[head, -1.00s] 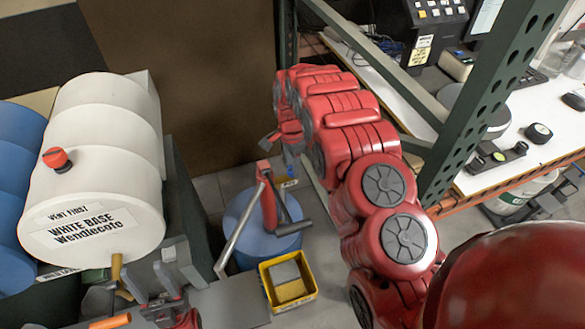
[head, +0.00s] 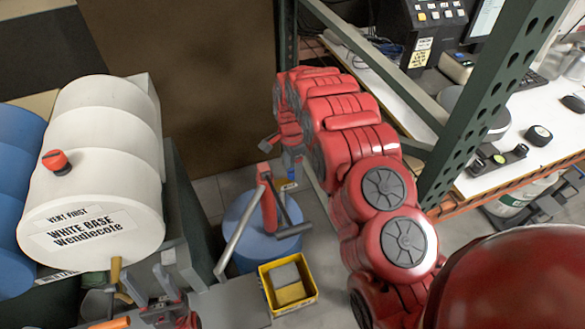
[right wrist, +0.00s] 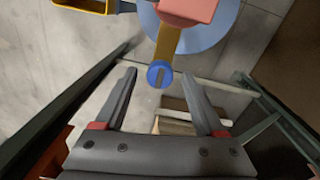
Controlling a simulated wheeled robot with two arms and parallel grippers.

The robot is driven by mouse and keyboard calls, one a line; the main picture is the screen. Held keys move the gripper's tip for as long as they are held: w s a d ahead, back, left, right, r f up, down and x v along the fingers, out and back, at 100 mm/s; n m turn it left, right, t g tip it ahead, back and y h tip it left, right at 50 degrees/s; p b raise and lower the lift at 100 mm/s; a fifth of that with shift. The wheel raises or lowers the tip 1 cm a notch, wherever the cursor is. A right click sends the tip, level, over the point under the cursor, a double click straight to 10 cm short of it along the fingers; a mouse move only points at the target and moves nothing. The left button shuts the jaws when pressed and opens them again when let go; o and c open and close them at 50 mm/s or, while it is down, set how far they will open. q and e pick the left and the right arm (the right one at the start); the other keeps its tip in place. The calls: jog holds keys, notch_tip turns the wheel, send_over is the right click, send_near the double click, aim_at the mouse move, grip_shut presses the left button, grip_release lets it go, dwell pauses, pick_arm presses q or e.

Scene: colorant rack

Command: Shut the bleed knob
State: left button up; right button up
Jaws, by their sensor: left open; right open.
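A round blue knob (right wrist: 160,73) with a slot sits on a brass-coloured stem (right wrist: 165,42) by a red pump body (right wrist: 188,10) in the right wrist view. I take it for the bleed knob; it is a small blue spot (head: 291,174) in the head view. My right gripper (right wrist: 160,79) is open and empty, its fingertips left and right of the knob in the picture. I cannot tell whether they reach its depth. In the head view the right gripper (head: 281,143) is just above the red pump (head: 268,205). My left gripper (head: 172,292) is open at lower left.
The pump stands on a blue drum (head: 240,215) beside a yellow tub (head: 310,289). A white drum (head: 100,160) with a red cap (head: 55,161) lies at left. A green rack post (head: 490,100) and white bench (head: 550,150) stand right of my right arm.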

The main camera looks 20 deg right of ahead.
aim_at(292, 170)
notch_tip(292, 170, up, 17)
jog(key=p, duration=1.4)
jog(key=shift+w+r, duration=0.15)
jog(key=shift+w, duration=0.2)
jog(key=shift+s, duration=0.1)
